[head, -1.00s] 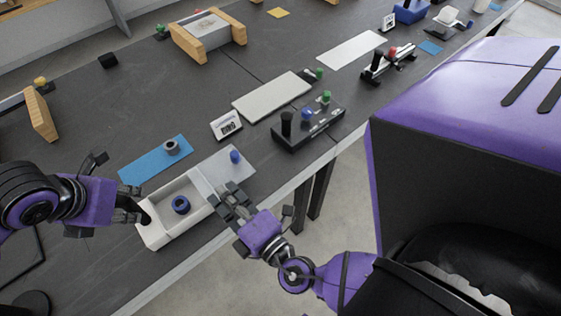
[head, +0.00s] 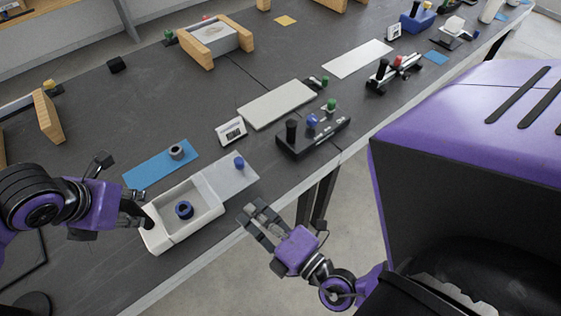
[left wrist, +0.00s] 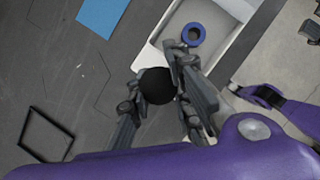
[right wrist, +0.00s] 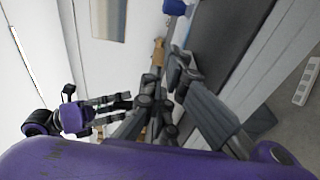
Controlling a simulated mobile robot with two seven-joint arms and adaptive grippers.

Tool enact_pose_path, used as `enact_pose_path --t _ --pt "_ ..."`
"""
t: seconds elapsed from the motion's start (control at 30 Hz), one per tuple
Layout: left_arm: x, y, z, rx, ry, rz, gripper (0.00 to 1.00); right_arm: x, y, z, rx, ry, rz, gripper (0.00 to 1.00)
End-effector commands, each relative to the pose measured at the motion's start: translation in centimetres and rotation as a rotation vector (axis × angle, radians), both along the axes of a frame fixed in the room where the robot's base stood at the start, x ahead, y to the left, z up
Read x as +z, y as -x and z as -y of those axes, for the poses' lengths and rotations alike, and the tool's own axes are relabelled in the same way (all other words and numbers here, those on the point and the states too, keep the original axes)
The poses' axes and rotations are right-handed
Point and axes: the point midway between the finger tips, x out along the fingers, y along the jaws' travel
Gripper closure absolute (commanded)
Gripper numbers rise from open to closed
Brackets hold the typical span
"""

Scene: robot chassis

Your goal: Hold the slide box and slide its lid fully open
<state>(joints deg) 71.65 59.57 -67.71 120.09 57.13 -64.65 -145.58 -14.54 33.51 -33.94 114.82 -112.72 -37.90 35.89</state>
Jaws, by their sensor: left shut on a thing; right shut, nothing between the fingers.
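The white slide box (head: 187,234) lies near the table's front edge in the head view, with its cavity uncovered and a dark blue ring (head: 184,210) inside. The ring also shows in the left wrist view (left wrist: 193,34). The pale grey lid (head: 224,183), with a blue knob (head: 239,162), extends from the box's right end. My left gripper (head: 142,213) is shut on a black rounded grip at the box's left end, seen between the fingers in the left wrist view (left wrist: 158,86). My right gripper (head: 257,212) is shut and empty, apart from the lid, off the table edge.
A blue mat (head: 150,168) with a grey ring (head: 176,151) lies behind the box. A small sign (head: 231,132), a white plate (head: 277,104) and a black base with knobs (head: 313,139) stand to the right. Dark table left of the box is mostly clear.

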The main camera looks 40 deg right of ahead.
Motion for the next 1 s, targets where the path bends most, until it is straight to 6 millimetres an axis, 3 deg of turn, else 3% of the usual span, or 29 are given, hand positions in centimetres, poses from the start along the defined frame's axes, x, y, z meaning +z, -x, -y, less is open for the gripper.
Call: enact_pose_path --t 0.03,0.27,0.4,0.6,1.0 --pt "-0.7 0.5 -0.1 0.0 -0.005 -0.016 1.0 0.1 -1.4 -0.3 -0.001 -0.003 0.006 1.0" --pt "-0.7 0.5 -0.2 0.0 -0.005 -0.016 1.0 0.1 -6.3 -0.9 -0.001 -0.003 0.006 1.0" --pt "-0.7 0.5 -0.2 0.0 -0.006 -0.015 1.0 0.0 -8.1 0.3 0.001 0.002 0.003 1.0" --pt "-0.7 0.4 -0.2 0.0 -0.006 -0.015 1.0 0.0 -9.4 1.3 0.002 0.001 0.002 1.0" --pt "-0.7 0.4 -0.2 0.0 -0.006 -0.015 1.0 0.0 -9.6 1.6 0.002 0.001 0.002 1.0"
